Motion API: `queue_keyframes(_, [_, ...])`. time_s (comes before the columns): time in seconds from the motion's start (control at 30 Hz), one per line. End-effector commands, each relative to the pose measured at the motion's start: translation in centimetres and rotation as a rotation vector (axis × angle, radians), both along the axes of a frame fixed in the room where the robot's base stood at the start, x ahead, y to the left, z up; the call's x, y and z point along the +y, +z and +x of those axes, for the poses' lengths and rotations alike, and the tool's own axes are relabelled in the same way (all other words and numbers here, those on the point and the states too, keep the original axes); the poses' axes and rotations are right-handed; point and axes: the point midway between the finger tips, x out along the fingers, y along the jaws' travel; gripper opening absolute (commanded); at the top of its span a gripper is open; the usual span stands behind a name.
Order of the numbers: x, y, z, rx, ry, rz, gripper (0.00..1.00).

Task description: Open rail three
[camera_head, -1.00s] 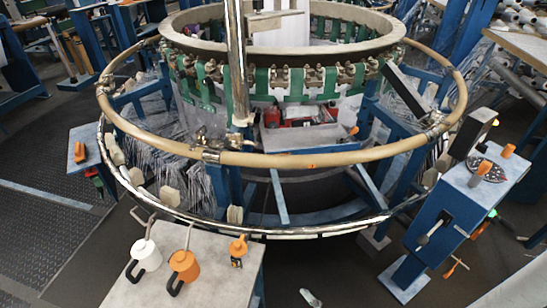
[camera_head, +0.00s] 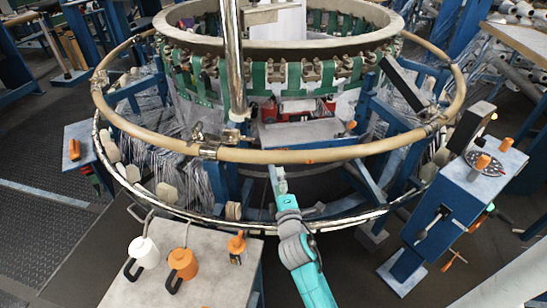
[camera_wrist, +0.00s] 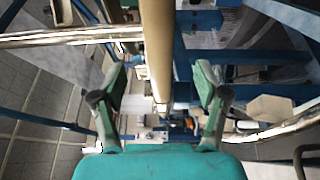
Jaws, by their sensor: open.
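The loom has a tan ring rail (camera_head: 270,155) around its front and sides, with metal clamps at joints, and a shiny metal ring rail (camera_head: 330,224) lower and outside it. No number shows, so I cannot tell which is rail three. In the wrist view my gripper (camera_wrist: 159,78) is open and empty, its two green-padded fingers apart. The tan rail (camera_wrist: 156,45) runs lengthwise in the gap between them, apparently beyond the tips; contact is not visible. In the head view my turquoise arm reaches up over the metal rail; its fingers are not clear there.
A blue control stand (camera_head: 462,200) with orange knobs is at the right. Dark floor at the left is clear.

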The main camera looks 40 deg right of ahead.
Motion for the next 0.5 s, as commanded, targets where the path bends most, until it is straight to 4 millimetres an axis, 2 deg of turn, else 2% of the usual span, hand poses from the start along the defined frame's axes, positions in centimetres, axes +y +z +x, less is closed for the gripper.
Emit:
queue_keyframes(0.17, [-0.7, 0.2, 1.0, 0.001, -0.005, -0.006, 0.74])
queue_keyframes(0.5, [-3.4, 0.4, 5.8, 0.000, -0.004, -0.004, 0.74])
